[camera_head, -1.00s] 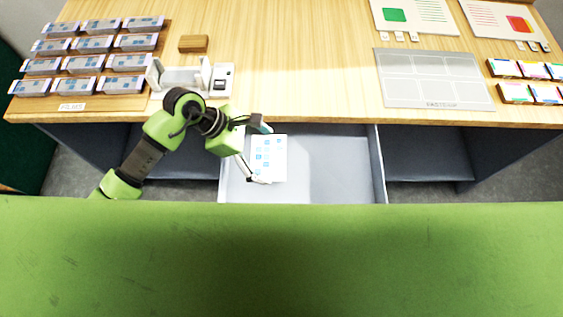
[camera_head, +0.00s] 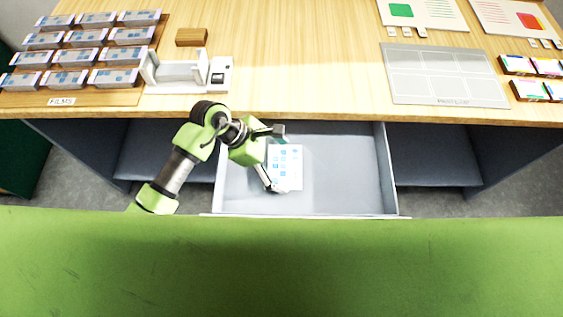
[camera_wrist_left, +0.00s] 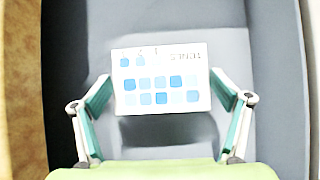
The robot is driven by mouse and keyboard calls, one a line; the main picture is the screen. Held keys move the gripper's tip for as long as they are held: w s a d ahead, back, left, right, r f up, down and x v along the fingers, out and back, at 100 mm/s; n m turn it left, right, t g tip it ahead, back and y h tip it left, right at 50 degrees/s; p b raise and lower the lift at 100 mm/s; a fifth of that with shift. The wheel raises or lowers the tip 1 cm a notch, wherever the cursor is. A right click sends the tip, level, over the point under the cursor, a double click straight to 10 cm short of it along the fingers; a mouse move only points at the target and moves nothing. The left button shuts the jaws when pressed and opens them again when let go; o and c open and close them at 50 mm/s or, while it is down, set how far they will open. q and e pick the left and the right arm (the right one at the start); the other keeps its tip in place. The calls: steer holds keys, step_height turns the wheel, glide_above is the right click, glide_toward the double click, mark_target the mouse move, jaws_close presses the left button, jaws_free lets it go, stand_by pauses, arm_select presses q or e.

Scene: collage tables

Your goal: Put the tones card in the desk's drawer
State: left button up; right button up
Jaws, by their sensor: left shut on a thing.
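The tones card (camera_head: 287,168) is white with rows of blue squares. It is over the floor of the desk's open drawer (camera_head: 345,180), toward its left side. My left gripper (camera_head: 279,160) is shut on the card, one finger at each of two opposite edges. In the left wrist view the card (camera_wrist_left: 160,80) lies between the two fingertips, its lettering upside down, with the grey drawer behind it. I cannot tell whether the card touches the drawer floor. My right gripper is not in view.
The wooden desk top (camera_head: 300,70) is above the drawer. A white device (camera_head: 185,75) and a films rack (camera_head: 80,97) stand on its left, a grey board (camera_head: 445,100) on its right. The drawer's right part is empty.

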arm_select(q)
steer(key=shift+f+b, duration=0.55)
steer(key=shift+f, duration=0.1)
steer(key=o, duration=0.5)
steer(key=shift+o, duration=0.2)
steer(key=shift+r, duration=0.15)
steer(key=shift+r+p, duration=0.25)
steer(key=shift+p, duration=0.15)
steer(key=shift+r+p, duration=0.45)
steer(key=b+v, duration=0.1)
steer(key=v, duration=1)
steer(key=shift+a+r, duration=0.25)
